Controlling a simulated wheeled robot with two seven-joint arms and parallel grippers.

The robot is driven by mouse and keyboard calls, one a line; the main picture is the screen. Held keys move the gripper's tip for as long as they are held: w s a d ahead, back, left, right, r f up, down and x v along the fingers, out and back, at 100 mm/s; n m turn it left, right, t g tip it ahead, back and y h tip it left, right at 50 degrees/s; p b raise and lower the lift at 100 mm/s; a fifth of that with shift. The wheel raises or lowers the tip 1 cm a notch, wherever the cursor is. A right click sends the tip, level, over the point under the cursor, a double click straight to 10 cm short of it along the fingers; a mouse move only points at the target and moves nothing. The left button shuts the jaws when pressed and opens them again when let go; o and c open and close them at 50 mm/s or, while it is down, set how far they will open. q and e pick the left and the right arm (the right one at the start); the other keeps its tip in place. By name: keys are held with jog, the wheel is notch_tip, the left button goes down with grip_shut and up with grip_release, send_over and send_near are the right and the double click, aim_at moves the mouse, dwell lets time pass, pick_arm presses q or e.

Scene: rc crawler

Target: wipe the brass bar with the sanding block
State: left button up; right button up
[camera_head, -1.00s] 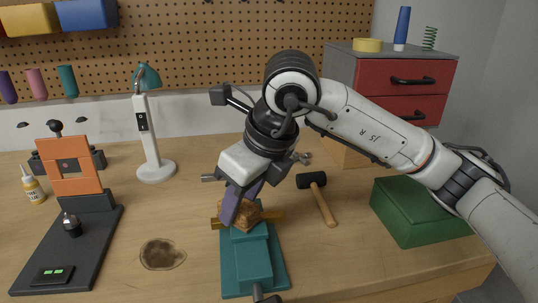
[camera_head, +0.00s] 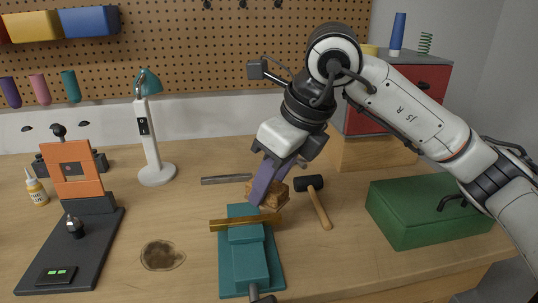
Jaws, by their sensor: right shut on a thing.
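The brass bar (camera_head: 233,223) lies across the jaws of a teal vise (camera_head: 250,262) on the bench. The sanding block (camera_head: 275,199) is a brown block at the right end of the bar, just above or touching it; I cannot tell which. My right gripper (camera_head: 267,182) is shut on the sanding block from above, with its purple finger over the block's near side. The far finger is hidden. My left gripper is not in view.
A hammer (camera_head: 317,202) lies just right of the vise, and a grey file-like bar (camera_head: 226,179) lies behind it. A green box (camera_head: 430,212) stands at the right. A dark stain (camera_head: 162,255) marks the bench at the left. A white lamp (camera_head: 152,130) stands behind.

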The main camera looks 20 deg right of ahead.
jog(key=shift+r+p, duration=1.05)
jog(key=shift+r, duration=0.85)
jog(key=shift+s+f, duration=0.1)
jog(key=shift+f, duration=0.05)
